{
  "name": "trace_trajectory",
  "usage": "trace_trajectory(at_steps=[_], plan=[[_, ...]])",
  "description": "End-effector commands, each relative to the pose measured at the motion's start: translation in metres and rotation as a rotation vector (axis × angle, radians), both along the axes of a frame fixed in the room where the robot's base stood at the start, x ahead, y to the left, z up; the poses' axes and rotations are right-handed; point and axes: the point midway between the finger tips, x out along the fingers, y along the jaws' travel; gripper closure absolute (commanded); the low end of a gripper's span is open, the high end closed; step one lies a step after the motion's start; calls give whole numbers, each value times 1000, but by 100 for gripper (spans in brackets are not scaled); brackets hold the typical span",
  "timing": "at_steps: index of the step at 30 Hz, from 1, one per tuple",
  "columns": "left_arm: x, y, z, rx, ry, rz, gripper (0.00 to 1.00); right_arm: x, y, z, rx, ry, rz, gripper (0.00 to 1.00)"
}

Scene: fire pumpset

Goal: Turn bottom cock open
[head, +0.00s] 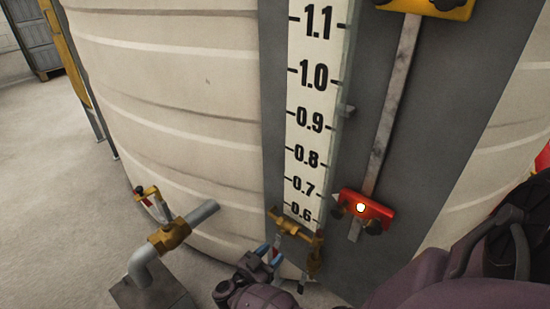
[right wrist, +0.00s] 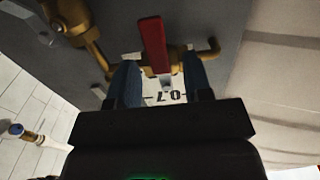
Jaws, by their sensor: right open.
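The bottom cock (head: 290,222) is a brass valve at the foot of the level gauge, just below the 0.6 mark on the scale. In the right wrist view its brass body (right wrist: 183,62) lies across the picture with a red lever handle (right wrist: 153,42) standing over it. My right gripper (head: 268,256) is close below the cock. In the right wrist view my right gripper (right wrist: 160,86) is open, its two blue fingers on either side of the lever's near end. I cannot tell whether a finger touches it. My left gripper is out of view.
The numbered scale (head: 315,110) runs up the dark panel on a large cream tank (head: 170,90). A red block with a lit spot (head: 366,209) sits right of the scale. A brass valve on a grey pipe (head: 168,236) stands to the left. The floor (head: 50,190) at left is clear.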

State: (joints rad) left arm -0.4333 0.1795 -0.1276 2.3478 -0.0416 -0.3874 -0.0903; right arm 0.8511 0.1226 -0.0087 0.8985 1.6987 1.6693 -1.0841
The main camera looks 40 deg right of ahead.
Motion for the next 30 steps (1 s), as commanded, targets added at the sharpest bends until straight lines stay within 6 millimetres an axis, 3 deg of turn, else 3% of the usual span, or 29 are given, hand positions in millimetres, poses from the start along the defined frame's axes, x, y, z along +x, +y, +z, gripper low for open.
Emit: trace_trajectory(at_steps=[6, 17, 26, 30], plan=[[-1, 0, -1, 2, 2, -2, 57, 1, -19, -1, -1, 1, 1, 54], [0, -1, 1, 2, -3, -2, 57, 2, -22, 0, 1, 0, 1, 54], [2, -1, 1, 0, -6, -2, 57, 2, -22, 0, 0, 0, 1, 100], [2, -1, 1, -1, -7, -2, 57, 2, -22, 0, 0, 0, 1, 100]])
